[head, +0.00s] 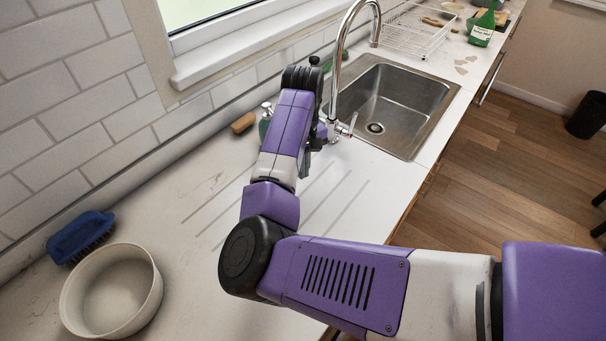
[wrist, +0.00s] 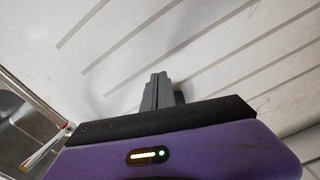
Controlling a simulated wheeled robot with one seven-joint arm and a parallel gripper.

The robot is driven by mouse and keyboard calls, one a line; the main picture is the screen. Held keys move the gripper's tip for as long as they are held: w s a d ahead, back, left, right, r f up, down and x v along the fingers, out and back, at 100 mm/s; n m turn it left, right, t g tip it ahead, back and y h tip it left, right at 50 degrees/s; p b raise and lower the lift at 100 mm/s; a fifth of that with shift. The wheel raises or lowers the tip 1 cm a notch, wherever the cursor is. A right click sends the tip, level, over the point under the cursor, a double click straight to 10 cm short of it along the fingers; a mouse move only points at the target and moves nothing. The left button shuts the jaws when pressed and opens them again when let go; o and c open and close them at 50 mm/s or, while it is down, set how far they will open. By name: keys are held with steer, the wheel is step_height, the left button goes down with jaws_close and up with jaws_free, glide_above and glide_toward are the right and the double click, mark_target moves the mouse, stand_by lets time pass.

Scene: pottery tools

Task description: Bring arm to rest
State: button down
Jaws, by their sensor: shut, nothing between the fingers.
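My purple and grey arm reaches from the lower right over the white counter (head: 200,205), bending back toward the sink. In the wrist view my gripper (wrist: 158,82) has its grey fingers together with nothing between them. It is over the grooved draining area of the counter, left of the sink. In the head view the fingers are mostly hidden behind my own wrist and forearm, so their exact height above the counter cannot be told.
A steel sink (head: 408,90) and tap (head: 333,85) stand close right of my wrist. A soap bottle (head: 265,122) and sponge (head: 243,123) are behind my arm. A bowl (head: 112,292) and blue brush (head: 80,237) lie lower left.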

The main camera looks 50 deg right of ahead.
step_height(320, 180, up, 8)
steer(key=shift+f+b, duration=0.25)
steer(key=shift+b, duration=0.2)
